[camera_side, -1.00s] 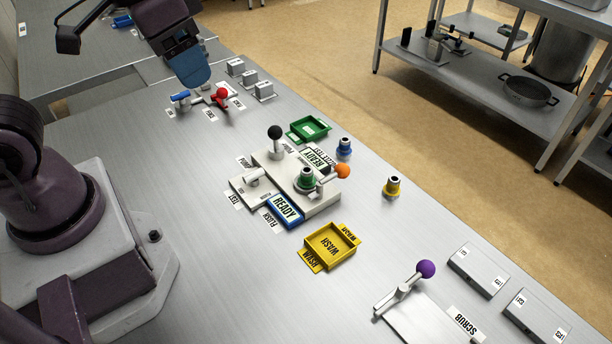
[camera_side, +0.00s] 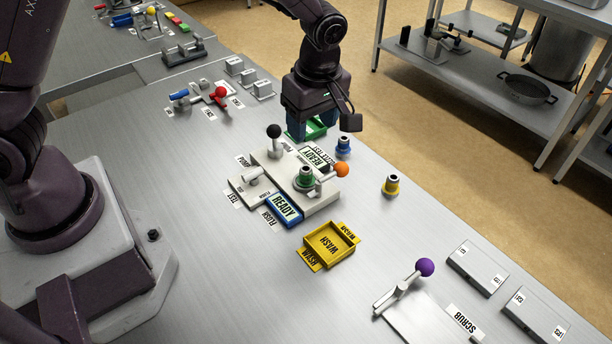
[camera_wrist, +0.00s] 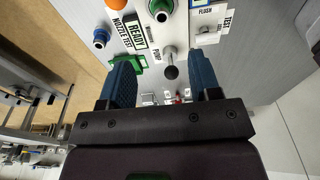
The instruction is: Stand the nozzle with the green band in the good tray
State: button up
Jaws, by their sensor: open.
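The nozzle with the green band (camera_side: 306,177) stands upright on the white test block (camera_side: 322,205), beside the orange-knobbed lever. It also shows at the top edge of the wrist view (camera_wrist: 161,8). A green tray (camera_side: 316,131) lies behind the block, partly hidden by my gripper; part of it shows in the wrist view (camera_wrist: 142,63). No label naming a good tray is readable. My gripper (camera_side: 308,128) points down over the green tray's area, behind the block. In the wrist view its blue fingers (camera_wrist: 163,78) are wide apart with nothing held between them.
A blue-banded nozzle (camera_side: 343,146) and a yellow-banded nozzle (camera_side: 392,186) stand on the bench. Levers with black (camera_side: 274,132) and orange (camera_side: 342,170) knobs rise from the block. A yellow WASH tray (camera_side: 330,244) lies in front. The bench right of it is partly clear.

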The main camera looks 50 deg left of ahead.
aim_at(306, 169)
jog(key=f, duration=0.4)
jog(key=a+f, duration=0.1)
jog(key=f, duration=0.7)
jog(key=shift+s+a+f, duration=0.1)
jog(key=shift+a+f, duration=0.15)
jog(key=shift+f, duration=0.1)
grip_shut()
jog(key=shift+r, duration=0.1)
